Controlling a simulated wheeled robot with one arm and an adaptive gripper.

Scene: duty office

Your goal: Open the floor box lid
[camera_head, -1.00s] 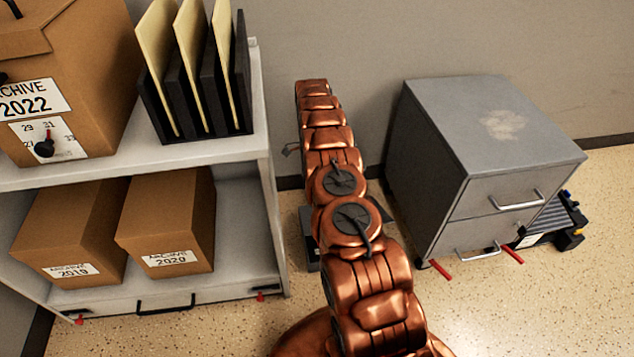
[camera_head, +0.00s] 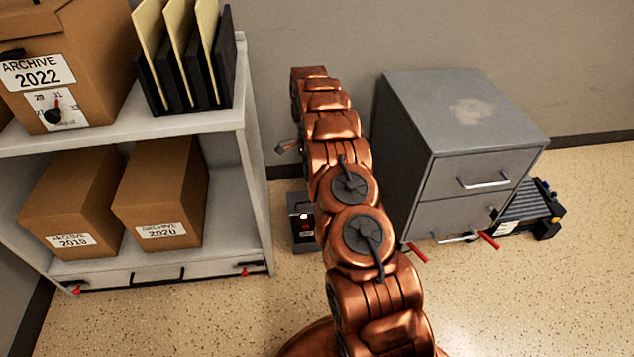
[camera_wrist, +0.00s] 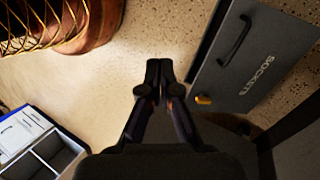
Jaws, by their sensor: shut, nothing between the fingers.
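In the wrist view, a dark grey lid (camera_wrist: 232,72) marked SOCKETS, with a black bar handle (camera_wrist: 236,38) and a small orange piece at its lower left corner, lies at the right. It looks shut, though its far edges are cut off. My gripper (camera_wrist: 159,78) is in the middle of the wrist view, shut and empty, left of the lid and apart from it in the picture. In the head view, a small dark box (camera_head: 302,232) stands on the floor, partly hidden by my arm; I cannot tell whether it is the same box. My gripper is hidden there.
A grey cabinet (camera_head: 460,120) stands right of my arm, with red-handled parts at its base and a black device (camera_head: 530,208) beside it. A shelf (camera_head: 190,125) with archive boxes is at the left. A compartment box (camera_wrist: 62,158) shows lower left in the wrist view.

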